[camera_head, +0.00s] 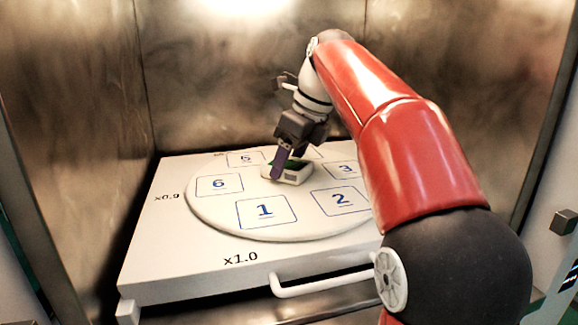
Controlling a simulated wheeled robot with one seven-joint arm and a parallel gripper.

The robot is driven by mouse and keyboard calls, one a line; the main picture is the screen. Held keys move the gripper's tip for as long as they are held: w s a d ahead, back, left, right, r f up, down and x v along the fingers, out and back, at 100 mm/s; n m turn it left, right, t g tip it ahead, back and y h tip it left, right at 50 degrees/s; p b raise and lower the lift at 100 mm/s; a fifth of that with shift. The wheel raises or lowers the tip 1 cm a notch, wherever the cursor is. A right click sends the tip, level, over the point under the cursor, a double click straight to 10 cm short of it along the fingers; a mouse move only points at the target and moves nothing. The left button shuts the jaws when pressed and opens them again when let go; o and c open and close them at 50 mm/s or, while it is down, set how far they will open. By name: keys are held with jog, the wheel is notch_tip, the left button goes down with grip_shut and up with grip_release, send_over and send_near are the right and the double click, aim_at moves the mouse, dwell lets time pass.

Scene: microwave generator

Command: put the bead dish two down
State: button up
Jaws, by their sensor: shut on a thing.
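I cannot tell whether the dish touches the turntable. Numbered squares ring the turntable: square two (341,200) is at the front right, square 1 (265,211) at the front, square 6 (219,185) at the left, square 3 (346,170) at the right and square 5 (246,159) at the back left. The far back right square is mostly hidden behind my gripper.
The turntable sits on a white platform (160,270) with a white handle (320,287) at its front edge. Labels x1.0 and x0.9 are on the platform. Brownish metal walls (220,80) enclose the back and sides. My red arm covers the right side.

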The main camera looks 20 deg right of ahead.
jog(key=shift+f, duration=0.15)
jog(key=o, duration=1)
jog(key=p+v, duration=0.3)
jog(key=v, duration=0.9)
